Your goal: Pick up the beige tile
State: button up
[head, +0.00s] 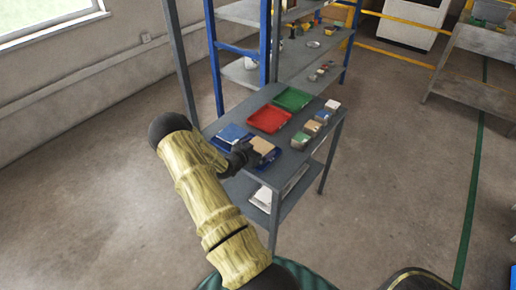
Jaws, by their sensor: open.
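A beige tile (262,145) lies at the near end of the grey table, over a dark blue tray (268,161). My gripper (245,154) is dark and small in the head view, just left of this tile and close to it. Whether it touches the tile cannot be told. The jaws are open; the fingertips are hard to make out.
A red tray (269,119) and a green tray (293,98) sit farther back. A green-topped tile (300,140) stands at the right edge. Shelving with blue posts (265,50) rises behind the table.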

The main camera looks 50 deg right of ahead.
aim_at(258, 147)
dwell(0.3)
jog(key=c, duration=0.8)
jog(key=shift+r, duration=0.15)
notch_tip(258, 147, up, 10)
jog(key=shift+f, duration=0.1)
